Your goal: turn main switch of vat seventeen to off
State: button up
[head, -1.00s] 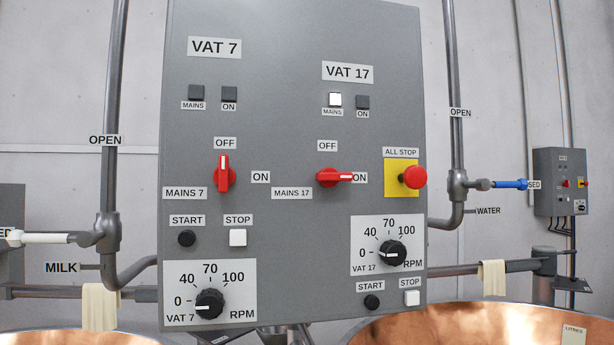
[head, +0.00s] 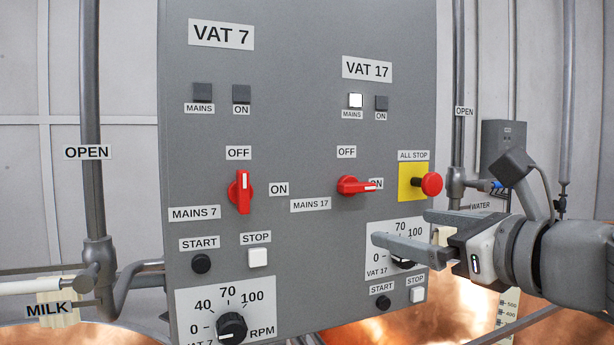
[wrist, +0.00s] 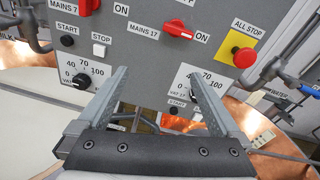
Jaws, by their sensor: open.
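The red MAINS 17 switch (head: 357,185) is on the grey panel under the VAT 17 label (head: 367,68). Its handle lies sideways and its white mark points right to ON. The OFF label (head: 346,152) is above it. The white MAINS lamp (head: 355,101) of vat 17 is lit. My gripper (head: 398,230) is open and empty, below and right of the switch, in front of the VAT 17 dial (head: 403,262), which it partly hides. In the wrist view the switch (wrist: 178,29) is beyond and above the open fingers (wrist: 160,85).
The MAINS 7 switch (head: 242,191) stands upright at OFF, left of MAINS 17. The red ALL STOP button (head: 431,184) on its yellow plate is just above my gripper. START (head: 383,302) and STOP (head: 417,295) buttons are below. Copper vats (head: 455,310) are beneath.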

aim_at(361, 187)
jog(key=w+a+r+m, duration=0.1)
jog(key=w, duration=0.4)
jog(key=w+a+r+m, duration=0.1)
jog(key=w, duration=0.5)
jog(key=w+a+r+t+p, duration=0.1)
jog(key=w, duration=0.4)
jog(key=shift+w+a+r+m, duration=0.15)
jog(key=shift+w+a+m, duration=0.1)
jog(key=shift+w+m, duration=0.15)
jog(key=c, duration=1.2)
